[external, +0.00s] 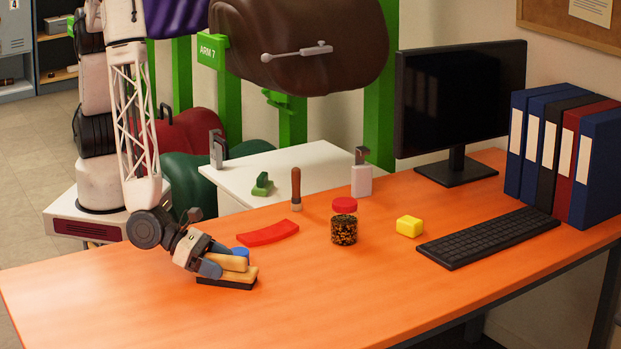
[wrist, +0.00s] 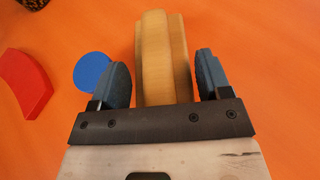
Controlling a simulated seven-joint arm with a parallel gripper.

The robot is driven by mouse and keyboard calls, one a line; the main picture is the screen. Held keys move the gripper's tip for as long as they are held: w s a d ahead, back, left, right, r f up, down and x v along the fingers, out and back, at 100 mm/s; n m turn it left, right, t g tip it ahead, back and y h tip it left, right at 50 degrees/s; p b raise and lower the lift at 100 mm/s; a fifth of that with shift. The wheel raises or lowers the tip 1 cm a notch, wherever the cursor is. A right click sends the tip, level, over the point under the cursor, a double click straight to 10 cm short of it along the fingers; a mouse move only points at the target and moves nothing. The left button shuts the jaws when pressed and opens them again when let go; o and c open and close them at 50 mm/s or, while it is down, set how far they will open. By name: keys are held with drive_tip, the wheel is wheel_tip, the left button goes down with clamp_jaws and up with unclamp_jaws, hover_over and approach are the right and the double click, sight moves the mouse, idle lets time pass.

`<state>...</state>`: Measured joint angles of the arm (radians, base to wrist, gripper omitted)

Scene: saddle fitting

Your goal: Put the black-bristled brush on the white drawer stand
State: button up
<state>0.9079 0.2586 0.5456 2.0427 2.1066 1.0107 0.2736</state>
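The black-bristled brush (external: 238,280) lies on the orange desk, bristles down, with a pale wooden body and raised grip. In the wrist view its wooden top (wrist: 164,60) lies between my two fingers. My gripper (external: 222,263) is open around the brush, low over the desk. Narrow gaps show between the wood and each finger in the wrist view (wrist: 165,80). The bristles are hidden there. The white drawer stand (external: 310,158) is behind the desk, with a green object (external: 262,185) and a grey metal object (external: 217,149) on top.
A blue disc (external: 241,252) is close beside the brush; a red curved piece (external: 268,233) lies behind it. A dark-handled tool (external: 296,186), a red-lidded jar (external: 344,227), a white bottle (external: 361,178) and a yellow block (external: 409,226) stand farther right. The desk front is clear.

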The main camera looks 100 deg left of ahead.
sight(216, 257)
drive_tip(key=c, duration=0.7)
drive_tip(key=shift+o, duration=0.2)
drive_tip(key=shift+r, duration=0.15)
drive_tip(key=shift+r, duration=4.85)
